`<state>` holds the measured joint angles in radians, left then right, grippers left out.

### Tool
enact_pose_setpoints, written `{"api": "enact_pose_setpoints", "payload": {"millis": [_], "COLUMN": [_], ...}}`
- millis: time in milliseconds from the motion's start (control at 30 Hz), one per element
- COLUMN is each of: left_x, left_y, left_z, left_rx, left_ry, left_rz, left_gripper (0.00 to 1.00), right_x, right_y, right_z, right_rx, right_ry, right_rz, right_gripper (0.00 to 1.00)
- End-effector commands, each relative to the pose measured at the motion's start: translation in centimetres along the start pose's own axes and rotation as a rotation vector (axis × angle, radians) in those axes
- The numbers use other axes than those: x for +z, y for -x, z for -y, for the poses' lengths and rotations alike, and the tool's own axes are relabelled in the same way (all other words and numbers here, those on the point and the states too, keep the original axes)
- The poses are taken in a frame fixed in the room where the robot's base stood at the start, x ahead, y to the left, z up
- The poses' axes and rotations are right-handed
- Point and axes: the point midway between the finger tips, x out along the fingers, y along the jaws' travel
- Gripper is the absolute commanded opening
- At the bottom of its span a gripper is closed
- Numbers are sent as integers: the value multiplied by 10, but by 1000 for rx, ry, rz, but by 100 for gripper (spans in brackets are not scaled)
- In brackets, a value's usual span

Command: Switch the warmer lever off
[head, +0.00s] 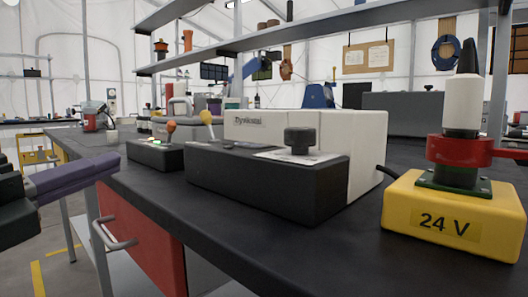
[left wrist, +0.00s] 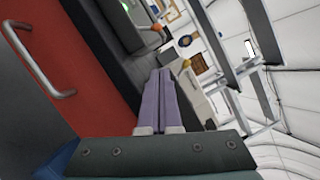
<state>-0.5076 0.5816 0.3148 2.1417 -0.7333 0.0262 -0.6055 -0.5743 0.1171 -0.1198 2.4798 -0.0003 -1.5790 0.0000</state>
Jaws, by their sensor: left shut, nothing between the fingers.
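A low black box (head: 154,154) with a small green light carries a lever with an orange knob (head: 170,127). Just right of it stands a lever with a pale yellow knob (head: 206,117). No readable label shows which one is the warmer lever. In the left wrist view the orange knob (left wrist: 157,27) and the yellow knob (left wrist: 186,64) show beyond the fingertips. My left gripper (head: 117,159) has purple fingers, shut and empty, at the bench's front edge, left of the black box and apart from it. My right gripper is not in view.
A white and black machine (head: 270,185) with a black knob stands mid-bench. A yellow 24 V box (head: 450,213) with a red clamp is at right. A red drawer (head: 140,238) with a metal handle (head: 110,235) lies below the bench edge. Shelves hang above.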

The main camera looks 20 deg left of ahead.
Motion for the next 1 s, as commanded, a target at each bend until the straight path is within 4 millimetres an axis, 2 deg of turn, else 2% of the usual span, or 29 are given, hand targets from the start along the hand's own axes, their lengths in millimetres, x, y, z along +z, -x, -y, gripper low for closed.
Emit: {"api": "enact_pose_setpoints", "payload": {"millis": [333,467,1000], "left_x": [0,-1,1], "left_y": [0,-7,-90], "left_z": [0,1,1], "left_rx": [-1,-4,-3], "left_ry": [-3,-2,-2], "left_rz": [-2,-4,1], "left_gripper": [0,0,0], "right_x": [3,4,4], "right_y": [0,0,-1], "right_z": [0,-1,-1], "right_rx": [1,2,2], "right_ry": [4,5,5], "right_rz": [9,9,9], "right_gripper": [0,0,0]}}
